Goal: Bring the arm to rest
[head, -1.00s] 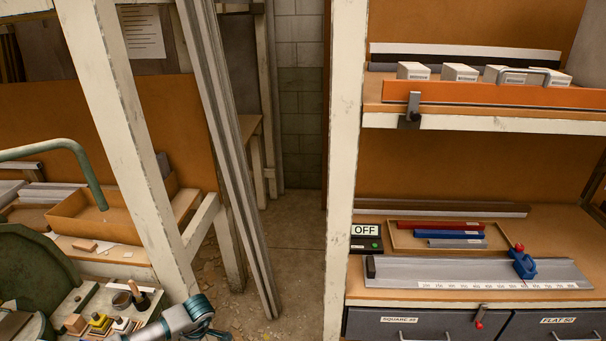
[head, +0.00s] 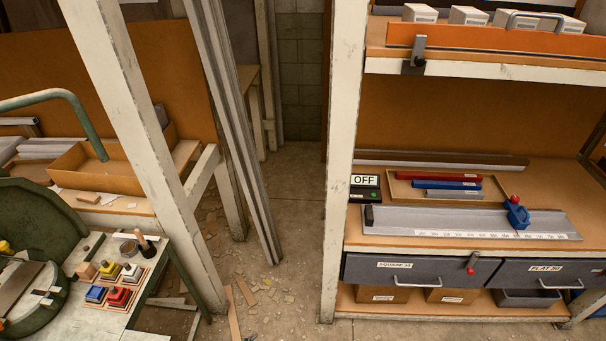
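Neither of my grippers can be made out. At most a small dark sliver shows at the bottom edge, left of centre, too little to identify. The green press (head: 40,225) stands at the lower left with its curved handle (head: 60,97) above it. On its bench (head: 105,318) are small blocks with coloured bases: a blue one (head: 96,294), a red one (head: 119,297), a yellow one (head: 110,268) and a white one (head: 131,272). A round cup (head: 129,248) and a wooden-handled tool (head: 142,240) stand behind them.
A white post (head: 130,130) rises beside the bench. At right, a shelf unit (head: 460,252) holds a measuring rail (head: 430,221) with a blue stop (head: 516,213), coloured bars (head: 437,177), an OFF sign (head: 364,181) and drawers (head: 420,268). Floor with debris (head: 270,290) lies between.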

